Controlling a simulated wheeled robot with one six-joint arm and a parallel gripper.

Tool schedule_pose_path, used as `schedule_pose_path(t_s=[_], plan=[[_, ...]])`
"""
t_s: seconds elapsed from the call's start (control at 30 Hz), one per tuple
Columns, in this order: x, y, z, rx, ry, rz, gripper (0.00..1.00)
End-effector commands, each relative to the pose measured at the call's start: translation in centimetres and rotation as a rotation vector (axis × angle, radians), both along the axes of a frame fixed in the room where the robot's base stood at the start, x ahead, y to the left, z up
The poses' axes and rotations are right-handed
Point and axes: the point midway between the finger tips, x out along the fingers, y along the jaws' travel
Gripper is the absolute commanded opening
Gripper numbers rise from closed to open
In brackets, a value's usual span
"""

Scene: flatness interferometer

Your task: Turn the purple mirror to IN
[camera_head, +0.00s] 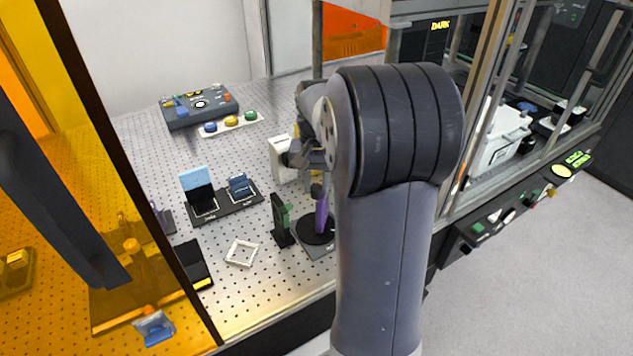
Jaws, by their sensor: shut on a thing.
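The purple mirror (322,217) stands upright on a round black base (313,236) on the perforated bench, just left of my arm. Only a narrow purple strip of it shows; my arm hides its right side. My gripper (318,188) reaches down to the top of the purple mirror and is shut on it. The fingertips are small and partly hidden. I cannot read any IN mark or tell which way the mirror faces.
A black post with a green part (281,220) stands close left of the mirror. A white square frame (241,253) lies further left. A black tray (226,205) holds blue pieces. A control box (199,106) stands behind. Orange panels (150,200) bound the left side.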

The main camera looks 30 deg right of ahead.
Motion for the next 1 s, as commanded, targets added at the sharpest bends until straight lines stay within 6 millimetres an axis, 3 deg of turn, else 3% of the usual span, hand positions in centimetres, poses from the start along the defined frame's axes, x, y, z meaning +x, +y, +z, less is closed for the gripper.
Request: schedule_pose_path(t_s=[0.33,0.37,0.6,0.87,1.0], plan=[[0.1,0.0,0.1,-0.002,-0.003,0.005,0.02],[0.1,0.0,0.1,-0.002,-0.003,0.005,0.27],[0.0,0.0,0.0,-0.001,-0.002,0.004,0.47],[0.0,0.0,0.2,-0.001,-0.001,0.003,0.47],[0.1,0.0,1.5,-0.002,-0.005,0.003,0.47]])
